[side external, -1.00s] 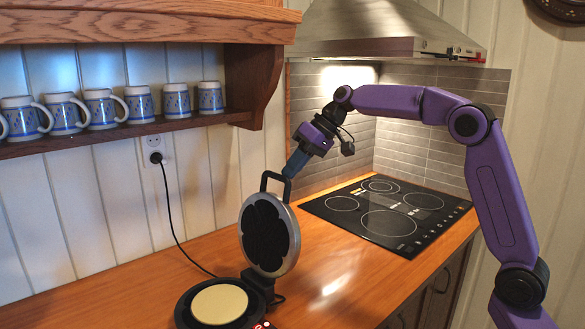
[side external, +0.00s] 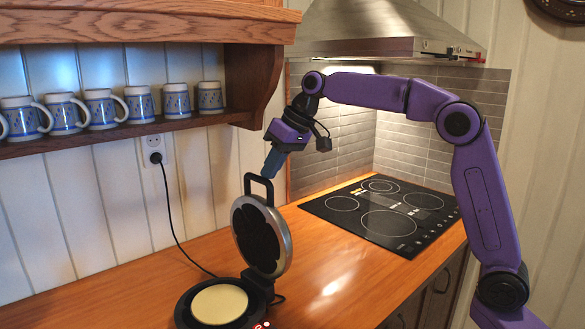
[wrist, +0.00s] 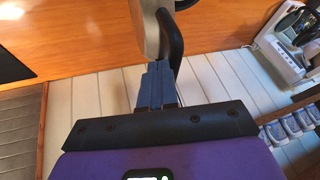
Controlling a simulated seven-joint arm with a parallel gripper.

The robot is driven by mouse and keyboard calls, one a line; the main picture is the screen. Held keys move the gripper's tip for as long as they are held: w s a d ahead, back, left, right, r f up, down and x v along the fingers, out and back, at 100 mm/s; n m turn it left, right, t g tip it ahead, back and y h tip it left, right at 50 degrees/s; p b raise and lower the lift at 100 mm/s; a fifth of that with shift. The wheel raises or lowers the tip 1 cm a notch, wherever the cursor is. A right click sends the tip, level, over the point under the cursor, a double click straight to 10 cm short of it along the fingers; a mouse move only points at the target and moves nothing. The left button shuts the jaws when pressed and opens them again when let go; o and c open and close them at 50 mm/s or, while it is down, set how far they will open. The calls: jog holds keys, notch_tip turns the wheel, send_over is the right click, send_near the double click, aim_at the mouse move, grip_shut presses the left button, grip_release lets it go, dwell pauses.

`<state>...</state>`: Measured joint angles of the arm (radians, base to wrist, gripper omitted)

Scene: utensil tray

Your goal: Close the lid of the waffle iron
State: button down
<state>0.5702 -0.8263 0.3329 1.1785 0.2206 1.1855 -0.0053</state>
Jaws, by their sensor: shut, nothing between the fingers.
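The waffle iron lid (side external: 268,238) stands raised and tilts a little to the left in the side view, with its dark grid facing the base. The waffle iron base (side external: 189,306) sits on the counter with a pale round waffle or batter (side external: 219,306) on it. The black lid handle (side external: 259,178) sticks up at the top of the lid; it also shows in the wrist view (wrist: 173,38). My gripper (side external: 268,174) is shut and empty, its blue fingertips at the handle's top. In the wrist view the fingertips (wrist: 158,68) lie close against the handle; exact contact is hard to tell.
A shelf (side external: 120,131) with several blue-and-white mugs hangs on the wall at the left. A black cord runs from the wall outlet (side external: 155,150) down behind the iron. A black cooktop (side external: 385,212) lies at the right, with clear wooden counter (side external: 325,265) between.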

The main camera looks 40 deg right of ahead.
jog(key=s+a+f+n+h, duration=0.1)
jog(key=a+f+h, duration=0.25)
jog(key=a, duration=0.65)
jog(key=a+f+n+h, duration=0.15)
jog(key=a+h, duration=0.35)
jog(key=a, duration=0.6)
jog(key=shift+m+t+h, duration=0.25)
jog(key=shift+t+h, duration=0.2)
jog(key=shift+t, duration=0.05)
jog(key=a+f, duration=0.3)
jog(key=f, duration=0.3)
jog(key=a+f, duration=0.4)
jog(key=f, duration=0.3)
jog(key=s+a+f, duration=0.1)
jog(key=a+f, duration=0.3)
jog(key=f, duration=0.2)
jog(key=shift+f, duration=0.25)
jog(key=shift+d+f, duration=0.1)
jog(key=shift+f, duration=0.2)
jog(key=shift+d, duration=0.1)
jog(key=v, duration=0.8)
jog(key=shift+a+r, duration=0.25)
jog(key=shift+a, duration=0.1)
